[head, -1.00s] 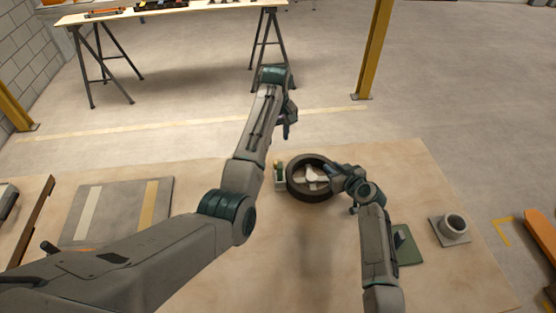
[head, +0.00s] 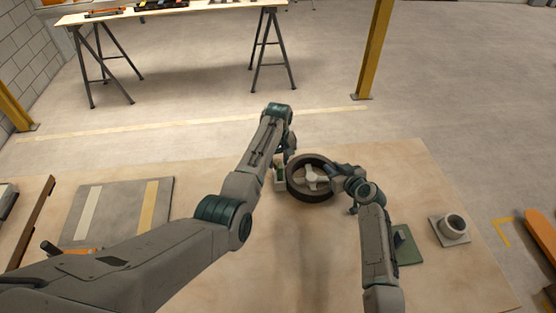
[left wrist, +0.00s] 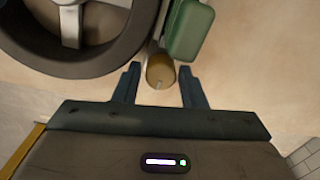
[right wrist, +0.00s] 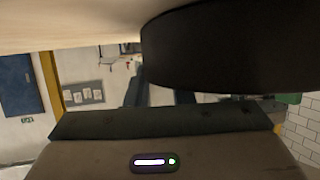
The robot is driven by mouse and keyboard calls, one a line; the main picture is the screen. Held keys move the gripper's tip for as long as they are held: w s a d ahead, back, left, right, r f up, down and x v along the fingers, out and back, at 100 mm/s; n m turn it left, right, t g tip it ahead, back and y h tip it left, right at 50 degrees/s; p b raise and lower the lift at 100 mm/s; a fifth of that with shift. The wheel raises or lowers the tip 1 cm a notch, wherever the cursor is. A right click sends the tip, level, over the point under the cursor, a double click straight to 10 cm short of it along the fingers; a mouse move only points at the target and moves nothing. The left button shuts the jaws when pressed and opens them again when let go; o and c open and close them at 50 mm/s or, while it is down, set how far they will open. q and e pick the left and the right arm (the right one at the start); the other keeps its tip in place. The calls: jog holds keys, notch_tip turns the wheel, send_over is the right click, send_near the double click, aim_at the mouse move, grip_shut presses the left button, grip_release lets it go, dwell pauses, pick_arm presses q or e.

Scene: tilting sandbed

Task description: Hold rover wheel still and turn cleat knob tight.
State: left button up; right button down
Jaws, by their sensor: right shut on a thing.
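The rover wheel (head: 296,190), a dark tyre with pale spokes, lies on the table. It fills the upper left of the left wrist view (left wrist: 112,48). My right gripper (head: 334,173) is shut on the wheel's right side; the dark tyre (right wrist: 230,50) hides much of its fingers in the right wrist view. The brass-coloured cleat knob (left wrist: 160,73) is beside the wheel, next to a green block (left wrist: 190,33). My left gripper (left wrist: 160,82) is open, with one finger on each side of the knob; contact cannot be told. In the head view its fingers are partly hidden.
A grey panel with two stripes (head: 115,225) lies on the left of the table (head: 300,250). A green plate (head: 408,250) and a grey cup on a square base (head: 452,227) are at the right. The front middle is clear.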

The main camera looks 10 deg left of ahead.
pick_arm(q)
jog(key=shift+c, duration=0.2)
jog(key=c, duration=0.7)
jog(key=shift+m, duration=0.3)
jog(key=m, duration=1.1)
jog(key=shift+m, duration=0.3)
jog(key=o, duration=0.7)
